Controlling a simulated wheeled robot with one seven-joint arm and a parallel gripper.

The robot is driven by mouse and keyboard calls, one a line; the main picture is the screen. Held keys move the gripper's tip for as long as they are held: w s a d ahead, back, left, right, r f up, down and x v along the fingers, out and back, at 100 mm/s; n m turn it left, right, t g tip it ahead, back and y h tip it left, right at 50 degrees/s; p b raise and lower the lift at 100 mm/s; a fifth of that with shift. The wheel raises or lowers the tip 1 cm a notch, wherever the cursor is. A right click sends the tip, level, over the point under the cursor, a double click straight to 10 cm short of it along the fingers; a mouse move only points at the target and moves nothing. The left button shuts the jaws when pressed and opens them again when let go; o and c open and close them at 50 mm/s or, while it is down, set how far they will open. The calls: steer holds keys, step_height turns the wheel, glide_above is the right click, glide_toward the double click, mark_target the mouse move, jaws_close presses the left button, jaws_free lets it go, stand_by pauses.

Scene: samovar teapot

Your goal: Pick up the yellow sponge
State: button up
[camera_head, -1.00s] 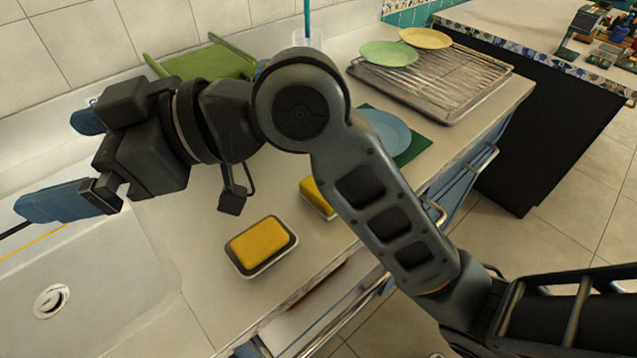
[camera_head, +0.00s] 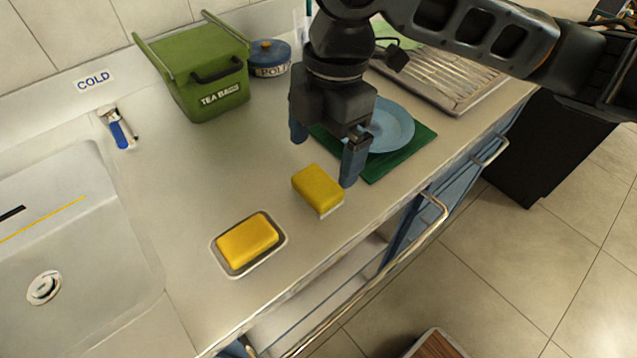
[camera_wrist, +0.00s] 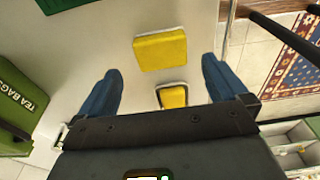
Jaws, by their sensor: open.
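Two yellow sponges are on the counter. One yellow sponge (camera_head: 317,188) lies just below my gripper (camera_head: 324,163), with a pale edge under its front side. The other yellow sponge (camera_head: 247,240) rests in a small white-rimmed dish (camera_head: 282,246), nearer the sink. My gripper points down with its blue fingers apart and empty, above the first sponge and slightly behind it. In the wrist view, the first sponge (camera_wrist: 160,50) shows between and a little beyond the fingertips (camera_wrist: 161,68). The dish sponge (camera_wrist: 173,96) also lies between the fingers, closer to the gripper body.
A green tea bags box (camera_head: 205,75) and a blue-lidded pot (camera_head: 270,62) stand at the back. A blue plate (camera_head: 395,128) on a green mat (camera_head: 405,163) is close on the right. The sink (camera_head: 90,250) is at left. The counter between sink and sponges is clear.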

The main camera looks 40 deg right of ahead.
mark_target(317, 183)
steer(key=shift+s+a+f, duration=0.1)
steer(key=shift+a+f, duration=0.1)
steer(key=shift+f, duration=1)
steer(key=shift+w+a+f, duration=0.1)
steer(key=shift+a+f, duration=0.1)
steer(key=shift+f, duration=0.95)
steer(key=shift+s+a+f, duration=0.1)
steer(key=shift+a+f, duration=0.1)
steer(key=shift+f, duration=1)
steer(key=shift+c, duration=0.5)
steer(key=c, duration=0.8)
steer(key=shift+r, duration=0.15)
steer(key=shift+c, duration=0.2)
steer(key=shift+r, duration=0.65)
step_height(317, 183, up, 2)
steer(key=shift+r, duration=0.25)
steer(key=s+d+r, duration=0.7)
steer(key=s+d, duration=0.1)
steer(key=shift+d+b, duration=0.2)
steer(key=shift+b, duration=0.1)
